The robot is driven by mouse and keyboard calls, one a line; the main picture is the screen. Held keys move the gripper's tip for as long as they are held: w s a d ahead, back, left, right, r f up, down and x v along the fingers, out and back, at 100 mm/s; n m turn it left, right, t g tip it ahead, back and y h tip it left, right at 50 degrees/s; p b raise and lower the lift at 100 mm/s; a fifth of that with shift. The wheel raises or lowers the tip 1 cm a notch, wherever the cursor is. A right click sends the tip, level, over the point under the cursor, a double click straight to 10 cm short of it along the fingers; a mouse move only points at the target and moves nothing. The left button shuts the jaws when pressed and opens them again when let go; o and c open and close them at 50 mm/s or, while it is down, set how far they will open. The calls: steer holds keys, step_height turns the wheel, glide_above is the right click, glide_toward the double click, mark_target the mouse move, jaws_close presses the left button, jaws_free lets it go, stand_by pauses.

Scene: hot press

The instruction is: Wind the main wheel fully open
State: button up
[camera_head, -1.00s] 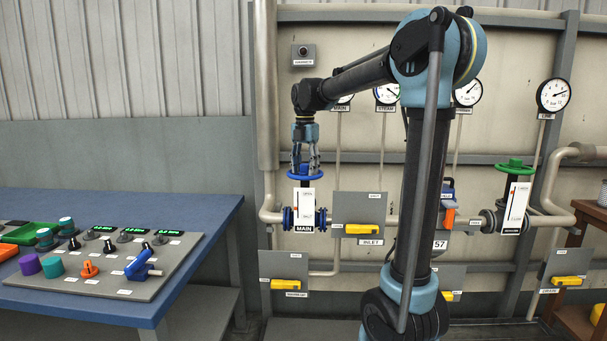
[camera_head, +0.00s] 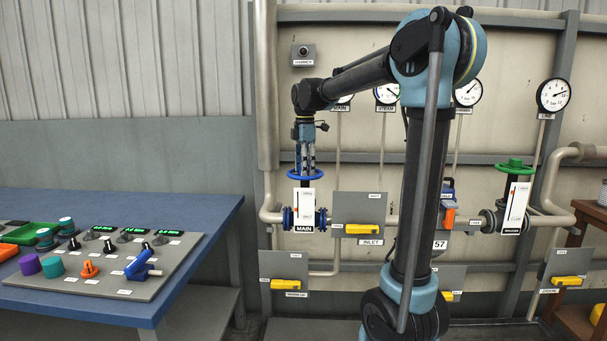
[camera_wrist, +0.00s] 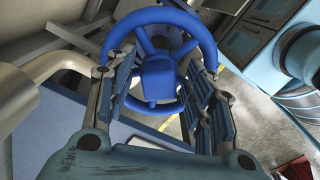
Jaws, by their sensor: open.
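The blue main wheel (camera_head: 293,174) lies flat on top of the MAIN valve, above its white indicator plate (camera_head: 305,210). My gripper (camera_head: 305,172) points straight down at the wheel from above. In the wrist view the wheel (camera_wrist: 160,14) fills the upper middle, with its hub (camera_wrist: 160,75) between the two blue-padded fingers of my gripper (camera_wrist: 160,85). The fingers are apart, one at each side of the hub. I cannot tell whether they touch the wheel. The small markings on the indicator plate are too small to read.
A green wheel (camera_head: 515,165) sits on another valve at the right. A panel with a yellow handle (camera_head: 363,229) is right of the MAIN valve. A blue table (camera_head: 190,205) with a control board stands at the left. Pipes and gauges line the wall behind.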

steer(key=shift+m, duration=1.1)
steer(key=m, duration=0.2)
steer(key=shift+m, duration=0.4)
steer(key=m, duration=0.8)
steer(key=shift+m, duration=0.4)
steer(key=m, duration=0.5)
steer(key=shift+m, duration=0.6)
steer(key=shift+m, duration=0.3)
